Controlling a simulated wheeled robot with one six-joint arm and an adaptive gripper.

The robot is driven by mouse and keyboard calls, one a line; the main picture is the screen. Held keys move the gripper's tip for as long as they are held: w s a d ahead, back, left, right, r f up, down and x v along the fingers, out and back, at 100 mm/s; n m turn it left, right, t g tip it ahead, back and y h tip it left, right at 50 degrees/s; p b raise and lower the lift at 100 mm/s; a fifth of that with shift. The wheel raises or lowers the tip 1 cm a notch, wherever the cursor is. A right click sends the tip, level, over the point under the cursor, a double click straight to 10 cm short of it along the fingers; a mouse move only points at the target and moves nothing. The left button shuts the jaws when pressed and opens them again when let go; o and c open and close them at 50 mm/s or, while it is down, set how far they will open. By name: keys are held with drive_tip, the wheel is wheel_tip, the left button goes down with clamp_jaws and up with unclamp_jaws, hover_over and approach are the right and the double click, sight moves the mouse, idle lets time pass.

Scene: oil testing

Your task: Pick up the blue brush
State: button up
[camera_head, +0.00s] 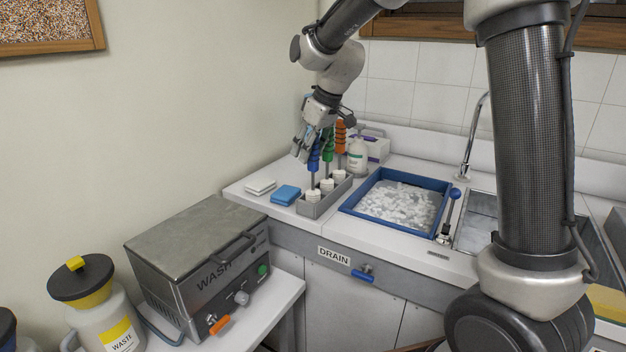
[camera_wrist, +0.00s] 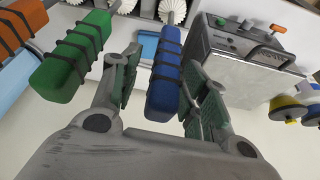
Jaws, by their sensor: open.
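The blue brush (camera_head: 314,156) stands upright in a grey holder (camera_head: 312,210) on the counter, its ribbed blue handle up and white bristle head down. In the wrist view the blue handle (camera_wrist: 164,85) lies between the two spread fingers of my gripper (camera_wrist: 160,65), with a gap on the left side. The gap on the right looks small, and contact cannot be told. My gripper (camera_head: 301,146) is open at handle height in the head view. A green brush (camera_head: 328,143) and an orange brush (camera_head: 341,135) stand beside the blue one.
A soap bottle (camera_head: 357,157) and a purple-white box (camera_head: 373,146) stand behind the holder. A blue-rimmed basin (camera_head: 352,207) is to its right. A blue sponge (camera_head: 286,194) and a white cloth (camera_head: 260,187) lie left. A metal washer (camera_head: 196,243) stands lower, in front.

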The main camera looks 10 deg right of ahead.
drive_tip(key=shift+c, duration=0.2)
clamp_jaws()
